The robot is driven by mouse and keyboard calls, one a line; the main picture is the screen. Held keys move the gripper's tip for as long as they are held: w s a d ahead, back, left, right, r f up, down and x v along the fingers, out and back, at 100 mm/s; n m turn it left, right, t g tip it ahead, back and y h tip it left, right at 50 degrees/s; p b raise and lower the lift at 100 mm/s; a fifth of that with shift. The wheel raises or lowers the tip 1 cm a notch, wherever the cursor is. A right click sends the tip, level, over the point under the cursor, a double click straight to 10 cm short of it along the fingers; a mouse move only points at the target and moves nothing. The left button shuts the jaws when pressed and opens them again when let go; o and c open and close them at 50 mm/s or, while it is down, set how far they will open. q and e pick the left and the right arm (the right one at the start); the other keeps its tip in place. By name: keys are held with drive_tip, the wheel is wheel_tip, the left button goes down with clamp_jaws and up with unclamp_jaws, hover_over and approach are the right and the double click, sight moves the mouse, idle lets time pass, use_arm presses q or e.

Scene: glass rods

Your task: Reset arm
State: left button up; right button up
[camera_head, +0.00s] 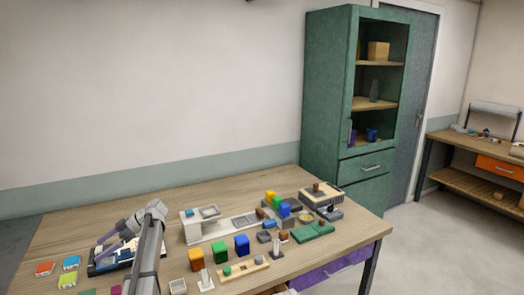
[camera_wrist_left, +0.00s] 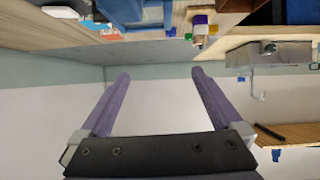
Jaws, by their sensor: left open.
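My left gripper (camera_head: 112,247) shows at the left of the table in the head view, its purple fingers over or in front of a dark tray-like item; I cannot tell how high it is. In the left wrist view, the left gripper (camera_wrist_left: 160,73) has its two purple fingers wide apart, with nothing between them. The grey arm link partly hides the table's front left in the head view. My right gripper is not in view. I cannot make out any glass rods.
The wooden table (camera_head: 345,236) holds coloured blocks, including a green block (camera_head: 219,252), small trays and a white-grey device (camera_head: 192,229). Coloured tiles lie at its left. A green cabinet (camera_head: 328,100) stands behind; another workbench (camera_head: 450,143) is at right. The table's back left is clear.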

use_arm(q)
drive_tip(key=shift+w+a+r+y, duration=0.1)
drive_tip(key=shift+w+r+y, duration=0.05)
drive_tip(key=shift+w+y, duration=0.2)
drive_tip(key=w+d+r+m+t+y, duration=0.3)
drive_tip(key=w+d+r+m+t, duration=0.75)
drive_tip(key=t, duration=0.75)
drive_tip(key=w+d+f+m+t+h, duration=0.1)
drive_tip(key=d+m+t+h, duration=0.1)
drive_tip(key=d+m+h, duration=0.65)
drive_tip(key=w+d+f+m+t+h, duration=0.15)
drive_tip(key=d+h, duration=0.45)
drive_tip(key=d, duration=0.8)
drive_tip(key=s+d+f+m+g+h, duration=0.4)
drive_tip(key=s+d+f+g, duration=0.5)
drive_tip(key=s+f, duration=0.55)
drive_tip(key=s+a+f+g+y, duration=0.1)
drive_tip(key=s+f+g+y, duration=0.15)
drive_tip(key=s, duration=0.75)
drive_tip(key=s+f+g+y, duration=0.1)
drive_tip(key=s+f+g, duration=0.25)
drive_tip(key=s, duration=0.75)
drive_tip(key=s+d+m+g+y, duration=0.1)
drive_tip(key=s+d+m, duration=0.2)
drive_tip(key=d, duration=0.7)
drive_tip(key=shift+s+d, duration=0.15)
drive_tip(key=shift+s, duration=0.6)
drive_tip(key=shift+r, duration=0.1)
